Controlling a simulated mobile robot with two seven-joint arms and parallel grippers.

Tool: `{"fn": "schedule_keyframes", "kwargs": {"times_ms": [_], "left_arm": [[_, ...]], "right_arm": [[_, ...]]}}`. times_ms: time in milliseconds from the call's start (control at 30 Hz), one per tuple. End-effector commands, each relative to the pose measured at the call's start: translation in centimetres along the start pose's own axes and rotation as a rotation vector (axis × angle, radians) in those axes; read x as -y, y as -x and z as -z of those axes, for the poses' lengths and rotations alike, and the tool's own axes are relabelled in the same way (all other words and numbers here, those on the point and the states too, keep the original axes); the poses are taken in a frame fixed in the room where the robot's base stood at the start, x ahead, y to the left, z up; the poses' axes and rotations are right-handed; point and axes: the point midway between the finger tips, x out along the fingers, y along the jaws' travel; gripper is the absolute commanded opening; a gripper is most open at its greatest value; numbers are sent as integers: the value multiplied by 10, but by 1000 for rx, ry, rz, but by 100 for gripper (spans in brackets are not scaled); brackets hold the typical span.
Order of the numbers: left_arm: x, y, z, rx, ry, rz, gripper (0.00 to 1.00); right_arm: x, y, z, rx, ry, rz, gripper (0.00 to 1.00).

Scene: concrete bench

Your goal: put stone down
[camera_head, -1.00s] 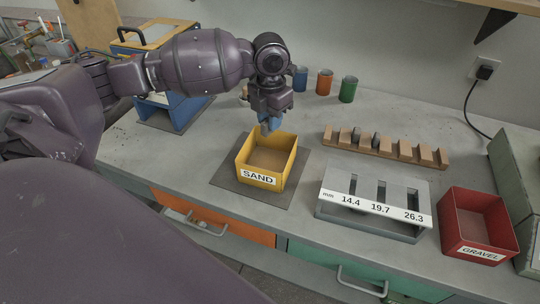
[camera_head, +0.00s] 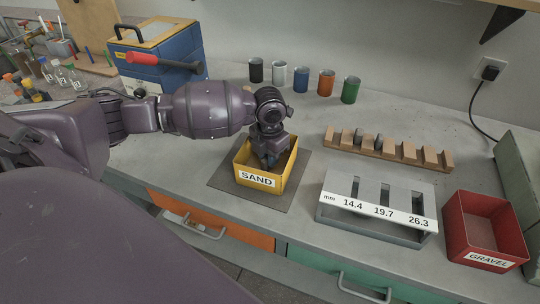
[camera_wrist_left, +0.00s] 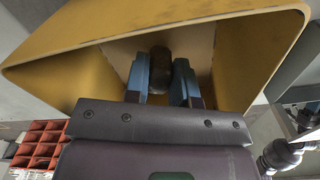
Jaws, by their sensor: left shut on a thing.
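My left gripper (camera_head: 268,162) reaches down into the yellow box (camera_head: 255,180) labelled SAND. In the left wrist view its two blue fingers (camera_wrist_left: 160,82) are shut on a dark brown, rounded stone (camera_wrist_left: 160,64). The stone is inside the walls of the yellow box (camera_wrist_left: 50,75), above or at its pale bottom; I cannot tell whether it touches. The stone is hidden in the head view. My right gripper is not in view.
A grey gauge (camera_head: 378,207) marked 14.4, 19.7 and 26.3 mm stands right of the box. A red GRAVEL box (camera_head: 484,230) is further right. Behind are a notched wooden rack (camera_head: 388,149) holding grey stones and several coloured cups (camera_head: 300,80). A grey mat (camera_head: 221,173) lies under the yellow box.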

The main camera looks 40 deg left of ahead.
Motion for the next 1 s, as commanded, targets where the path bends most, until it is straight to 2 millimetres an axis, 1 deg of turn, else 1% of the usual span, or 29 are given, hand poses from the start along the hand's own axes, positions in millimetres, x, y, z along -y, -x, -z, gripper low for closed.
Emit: {"fn": "schedule_keyframes", "kwargs": {"times_ms": [200,367,400,533,833,933,1000], "left_arm": [[0,1,0,3,0,-1,0],[0,-2,0,2,0,-1,0],[0,-2,0,2,0,-1,28],[0,-2,0,2,0,-1,48],[0,0,0,3,0,-1,49],[0,6,-1,5,-1,-1,49],[0,15,-1,7,-2,-2,49]], "right_arm": [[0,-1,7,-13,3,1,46],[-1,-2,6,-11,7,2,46],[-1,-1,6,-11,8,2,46],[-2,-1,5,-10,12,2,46],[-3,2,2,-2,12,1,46],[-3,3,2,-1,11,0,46],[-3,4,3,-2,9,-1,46]]}}
